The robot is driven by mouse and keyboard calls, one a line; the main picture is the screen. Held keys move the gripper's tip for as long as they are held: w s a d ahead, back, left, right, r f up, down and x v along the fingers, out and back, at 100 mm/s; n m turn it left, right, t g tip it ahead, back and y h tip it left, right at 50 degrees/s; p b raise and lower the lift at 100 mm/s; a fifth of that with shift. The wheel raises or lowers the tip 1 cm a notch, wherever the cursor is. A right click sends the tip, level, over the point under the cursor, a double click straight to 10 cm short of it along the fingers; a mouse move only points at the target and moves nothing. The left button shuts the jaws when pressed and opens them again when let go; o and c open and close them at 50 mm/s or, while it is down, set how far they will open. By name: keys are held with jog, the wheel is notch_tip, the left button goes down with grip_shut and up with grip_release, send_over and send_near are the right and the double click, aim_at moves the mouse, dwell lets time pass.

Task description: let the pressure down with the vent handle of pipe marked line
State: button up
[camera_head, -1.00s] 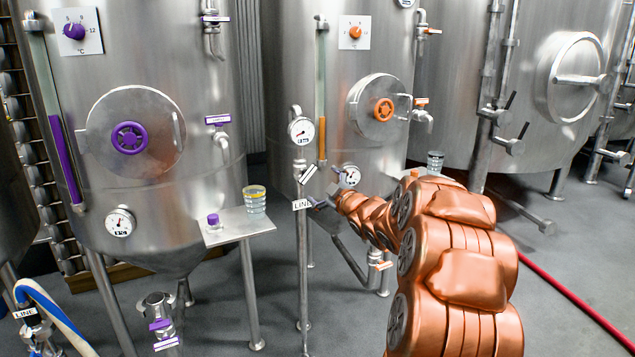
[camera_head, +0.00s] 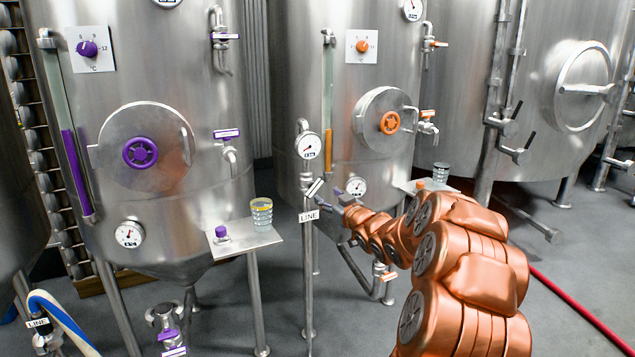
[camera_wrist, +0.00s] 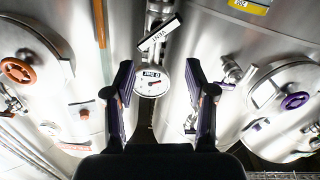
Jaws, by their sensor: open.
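The upright pipe (camera_head: 308,262) with the white LINE label (camera_head: 309,216) stands in front of the tank with orange fittings. A round pressure gauge (camera_head: 308,146) sits near its top; it also shows in the wrist view (camera_wrist: 151,78). The vent handle (camera_head: 315,187) is a pale tilted bar between gauge and label. In the wrist view the vent handle (camera_wrist: 160,34) reads VENT and slants up to the right, ahead of my fingers. My gripper (camera_wrist: 160,88) is open and empty, its two dark fingers apart. In the head view my gripper (camera_head: 343,201) is just right of the pipe, not visibly touching the handle.
An orange-handled tank door (camera_head: 385,122) and lower gauge (camera_head: 356,187) are behind my arm.

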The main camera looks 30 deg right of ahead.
aim_at(317, 188)
jog(key=m, duration=0.1)
jog(key=m+p, duration=0.1)
jog(key=m, duration=0.1)
jog(key=w+m+p, duration=0.1)
jog(key=shift+r+m, duration=0.3)
jog(key=shift+c, duration=1.2)
jog(key=shift+w+d+f+m+p, duration=0.25)
jog(key=shift+w+m+p, duration=0.5)
jog(key=shift+w+m, duration=0.6)
jog(key=shift+w+d+f+m+p, duration=0.2)
jog(key=shift+w+m+p, duration=0.6)
jog(key=shift+w, duration=0.85)
jog(key=shift+w+d+f+m+p, duration=0.2)
jog(key=shift+w+m+p, duration=0.45)
jog(key=shift+w+m, duration=0.75)
jog(key=shift+w, duration=0.1)
jog(key=shift+d, duration=0.1)
grip_shut()
